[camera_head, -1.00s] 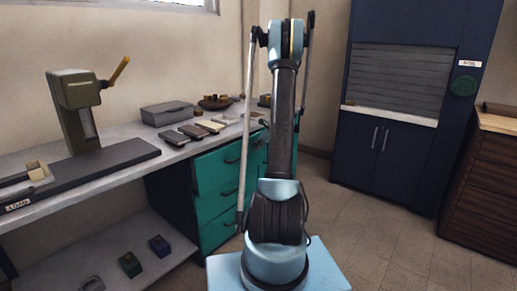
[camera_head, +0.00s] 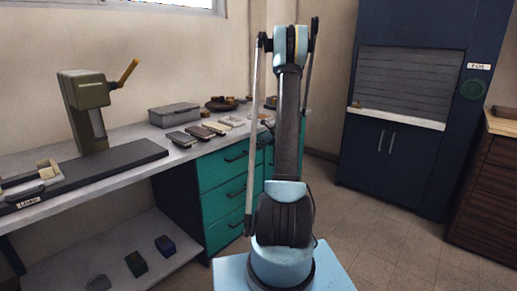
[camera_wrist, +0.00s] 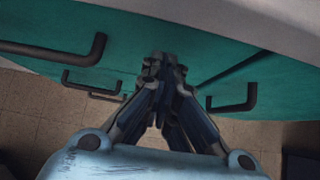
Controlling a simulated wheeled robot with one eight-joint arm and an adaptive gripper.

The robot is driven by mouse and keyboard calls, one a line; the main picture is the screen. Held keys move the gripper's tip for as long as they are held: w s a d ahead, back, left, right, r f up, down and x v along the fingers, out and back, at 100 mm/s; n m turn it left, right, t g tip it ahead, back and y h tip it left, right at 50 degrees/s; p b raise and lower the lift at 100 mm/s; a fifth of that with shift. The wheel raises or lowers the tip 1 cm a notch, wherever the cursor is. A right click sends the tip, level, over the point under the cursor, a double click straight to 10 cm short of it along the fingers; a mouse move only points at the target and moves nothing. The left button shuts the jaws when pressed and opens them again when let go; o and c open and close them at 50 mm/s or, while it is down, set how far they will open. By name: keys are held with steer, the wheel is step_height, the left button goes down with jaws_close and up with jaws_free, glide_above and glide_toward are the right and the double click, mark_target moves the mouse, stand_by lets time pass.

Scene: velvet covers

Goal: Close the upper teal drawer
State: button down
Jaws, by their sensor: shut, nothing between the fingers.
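The teal drawer cabinet (camera_head: 214,202) stands under the bench, with dark bar handles on its fronts. Its upper drawer (camera_head: 212,173) in the left stack looks about flush with the fronts below. My arm covers much of the right stack. In the wrist view, a teal front (camera_wrist: 130,60) fills the upper middle, with a large black handle (camera_wrist: 60,52) at left and another handle (camera_wrist: 235,103) at right. My gripper (camera_wrist: 163,68) is shut and empty, its tips at or very near the teal front between these handles. I cannot tell if they touch. My gripper is hidden in the head view.
The bench top (camera_head: 180,152) holds a grey box (camera_head: 174,115), several small flat items and a green press (camera_head: 85,112). A dark blue cabinet (camera_head: 385,160) stands at the back right, and brown drawers (camera_head: 487,190) at far right. Tiled floor (camera_head: 385,235) between is clear.

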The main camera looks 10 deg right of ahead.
steer(key=s+d+f+v, duration=0.1)
steer(key=v, duration=1)
steer(key=s+a+r+n+g+h, duration=0.1)
steer(key=s+a+r+n, duration=0.1)
steer(key=s+a+n, duration=0.5)
steer(key=s+a+r+n+g, duration=0.1)
steer(key=s+a+r+n, duration=0.2)
steer(key=s, duration=0.7)
steer(key=s+a+r+n+g+h, duration=0.1)
steer(key=s+a+r+n, duration=0.1)
steer(key=s+a+n, duration=0.5)
steer(key=s+f+n+h, duration=0.1)
steer(key=s+n, duration=0.3)
steer(key=s, duration=0.4)
steer(key=s+f+n+g+h, duration=0.1)
steer(key=s+f+n, duration=0.3)
steer(key=s, duration=0.5)
steer(key=s+d+f+n+g+h, duration=0.1)
steer(key=s+f+n, duration=0.2)
steer(key=s, duration=0.5)
steer(key=shift+s+f+n, duration=0.2)
steer(key=shift+s+n, duration=0.2)
steer(key=shift+n, duration=0.1)
steer(key=shift+w+f, duration=0.2)
steer(key=shift+w, duration=0.25)
